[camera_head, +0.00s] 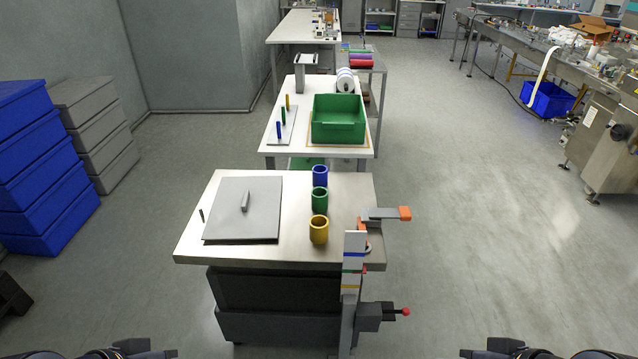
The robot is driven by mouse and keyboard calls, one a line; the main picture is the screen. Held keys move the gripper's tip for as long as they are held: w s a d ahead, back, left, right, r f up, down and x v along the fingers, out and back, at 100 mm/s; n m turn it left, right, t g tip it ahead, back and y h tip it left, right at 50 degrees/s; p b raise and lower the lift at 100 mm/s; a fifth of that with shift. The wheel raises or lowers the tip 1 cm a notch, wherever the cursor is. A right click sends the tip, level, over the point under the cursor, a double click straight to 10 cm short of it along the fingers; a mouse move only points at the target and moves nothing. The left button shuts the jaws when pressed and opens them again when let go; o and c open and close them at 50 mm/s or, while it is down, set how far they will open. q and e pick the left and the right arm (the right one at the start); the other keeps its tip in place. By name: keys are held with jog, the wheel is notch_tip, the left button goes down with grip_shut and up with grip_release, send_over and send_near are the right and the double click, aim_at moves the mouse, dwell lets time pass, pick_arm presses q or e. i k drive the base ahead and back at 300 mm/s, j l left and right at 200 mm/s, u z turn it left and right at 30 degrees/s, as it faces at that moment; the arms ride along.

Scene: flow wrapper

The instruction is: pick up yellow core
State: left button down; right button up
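The yellow core (318,232) is a short hollow cylinder standing upright on the near table (345,190), close to its front edge. A green core (319,200) and a blue core (320,175) stand behind it in a row. My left gripper (148,350) shows at the bottom left edge and my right gripper (487,351) at the bottom right edge. Both are well short of the table and apart from the core. Only their tips show, and I cannot tell how far they are open.
A grey plate with a handle (243,208) lies left of the cores. A post with coloured stripes (354,264) and orange-tipped clamp (387,213) stand at the table's right front. A green bin (338,119) sits on the table behind. Blue crates (38,170) are stacked at left. Floor at right is clear.

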aim_at(318, 225)
jog(key=i+j, duration=0.3)
jog(key=i+j+z, duration=0.1)
jog(key=i+j, duration=0.2)
jog(key=j, duration=0.2)
jog(key=i+j, duration=0.25)
jog(key=j, duration=0.15)
jog(key=i+j+z, duration=0.1)
jog(key=i+j, duration=0.45)
jog(key=j, duration=0.3)
